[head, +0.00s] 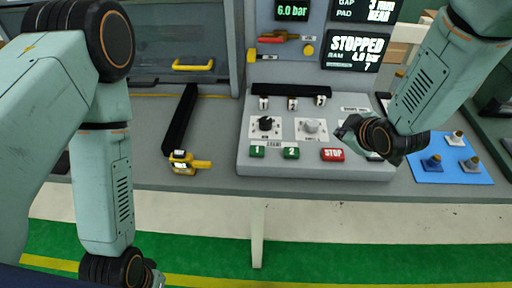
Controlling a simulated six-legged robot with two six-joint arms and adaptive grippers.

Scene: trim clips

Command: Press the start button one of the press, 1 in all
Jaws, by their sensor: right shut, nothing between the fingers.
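The green start button one (257,152) sits at the lower left of the grey control box, marked "1". Beside it are the green button 2 (291,153) and the red STOP button (332,155). My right gripper (347,129) is shut and empty, over the right part of the box, right of the buttons and apart from button one. It hides part of the panel there. My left gripper (154,277) shows only partly at the bottom edge, well below and left of the box; its fingers cannot be made out.
The control box (315,172) also carries a black knob (265,124) and a grey knob (311,126). A display (356,48) reads STOPPED. A blue mat (470,176) with several pegs lies to the right.

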